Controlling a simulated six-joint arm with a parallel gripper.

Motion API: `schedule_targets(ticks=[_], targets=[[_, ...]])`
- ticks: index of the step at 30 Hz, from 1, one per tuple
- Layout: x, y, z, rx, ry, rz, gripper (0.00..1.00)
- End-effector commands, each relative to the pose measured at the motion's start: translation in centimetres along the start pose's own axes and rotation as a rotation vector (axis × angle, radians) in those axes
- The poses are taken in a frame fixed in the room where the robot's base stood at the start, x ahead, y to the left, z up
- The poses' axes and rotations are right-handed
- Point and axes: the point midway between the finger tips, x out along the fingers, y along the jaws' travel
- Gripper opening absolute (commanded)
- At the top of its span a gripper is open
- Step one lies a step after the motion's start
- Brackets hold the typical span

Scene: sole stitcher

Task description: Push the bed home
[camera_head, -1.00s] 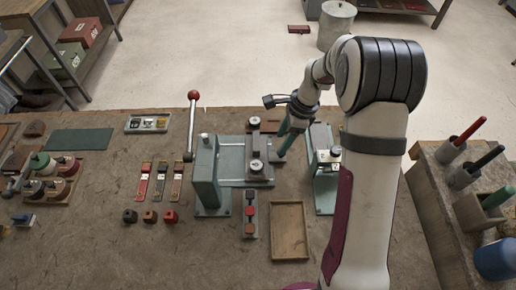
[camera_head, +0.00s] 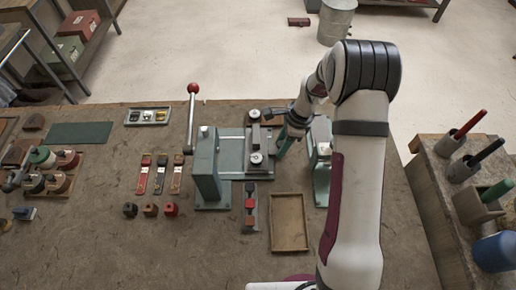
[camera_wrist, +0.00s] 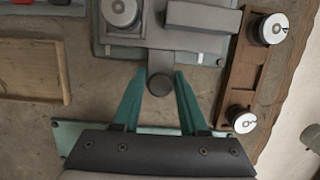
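The bed is a grey sliding plate (camera_wrist: 190,40) with a dark bar and round clamps on top; in the head view its bar (camera_head: 256,138) lies right of the green stitcher post (camera_head: 205,165). A dark round knob (camera_wrist: 161,87) sticks out from the bed's near side in the wrist view. My gripper (camera_wrist: 161,77) points down with its teal fingers apart, one on each side of this knob. I cannot tell whether they touch it. In the head view my gripper (camera_head: 284,146) is right of the bed and hides the knob.
A second green post (camera_head: 322,165) stands close to the right of my gripper. A wooden strip with round discs (camera_wrist: 231,75) lies at the far side. An empty wooden tray (camera_head: 289,222) lies nearer. A red-balled lever (camera_head: 190,118) rises at left.

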Motion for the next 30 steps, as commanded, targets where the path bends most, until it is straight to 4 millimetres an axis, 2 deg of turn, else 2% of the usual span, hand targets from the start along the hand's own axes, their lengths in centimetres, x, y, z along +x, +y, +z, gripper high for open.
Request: schedule_targets(ticks=[5, 18, 30], targets=[[0.1, 0.0, 0.4, 0.000, 0.000, 0.000, 0.11], [0.9, 0.0, 3.8, -0.001, 0.000, 0.000, 0.11], [1.1, 0.0, 4.4, 0.000, -0.001, 0.000, 0.11]])
